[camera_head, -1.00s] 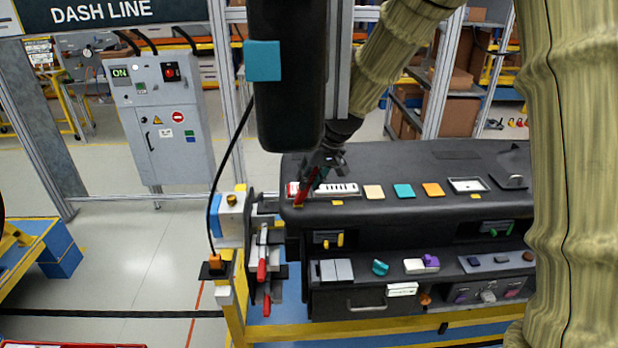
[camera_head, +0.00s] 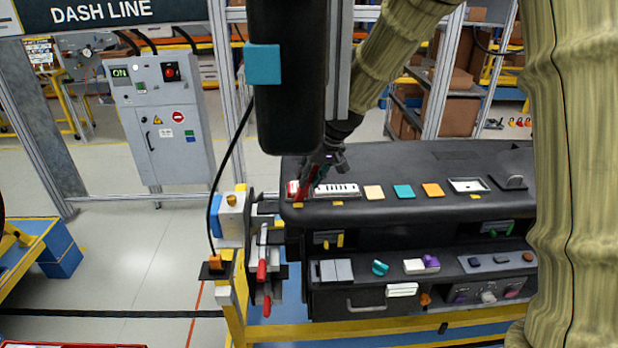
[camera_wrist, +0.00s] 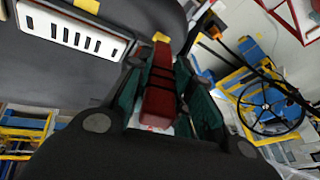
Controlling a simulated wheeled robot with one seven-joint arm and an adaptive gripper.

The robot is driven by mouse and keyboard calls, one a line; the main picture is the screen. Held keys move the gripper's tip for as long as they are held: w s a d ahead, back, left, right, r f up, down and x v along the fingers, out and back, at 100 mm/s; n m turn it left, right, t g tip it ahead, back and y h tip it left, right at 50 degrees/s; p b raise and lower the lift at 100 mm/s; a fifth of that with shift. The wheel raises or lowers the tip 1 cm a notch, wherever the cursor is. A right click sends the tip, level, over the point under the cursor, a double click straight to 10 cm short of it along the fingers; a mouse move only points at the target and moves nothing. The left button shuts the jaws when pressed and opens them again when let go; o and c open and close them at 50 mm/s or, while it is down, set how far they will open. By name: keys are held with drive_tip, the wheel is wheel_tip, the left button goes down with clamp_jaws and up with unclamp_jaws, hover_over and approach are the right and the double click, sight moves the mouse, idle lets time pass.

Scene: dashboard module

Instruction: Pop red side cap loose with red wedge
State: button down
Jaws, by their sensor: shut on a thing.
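My gripper (camera_head: 322,172) is at the left end of the dashboard's top, with the arm reaching down from the back. In the wrist view, its green-padded fingers (camera_wrist: 160,95) are shut on the red wedge (camera_wrist: 160,88), which points toward the dashboard's edge. In the head view the red wedge (camera_head: 302,186) slants down at the red side cap (camera_head: 292,188), which sits by the left corner. The wedge and gripper partly cover the cap. I cannot tell whether the wedge tip touches the cap or whether the cap is raised.
A white slotted vent panel (camera_head: 337,191) lies just right of the wedge; it also shows in the wrist view (camera_wrist: 72,30). Coloured square tiles (camera_head: 404,191) follow further right. A fixture with red-handled clamps (camera_head: 262,270) stands at the dashboard's left end. Open floor (camera_head: 130,255) lies further left.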

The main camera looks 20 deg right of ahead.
drive_tip(key=shift+r, duration=2.95)
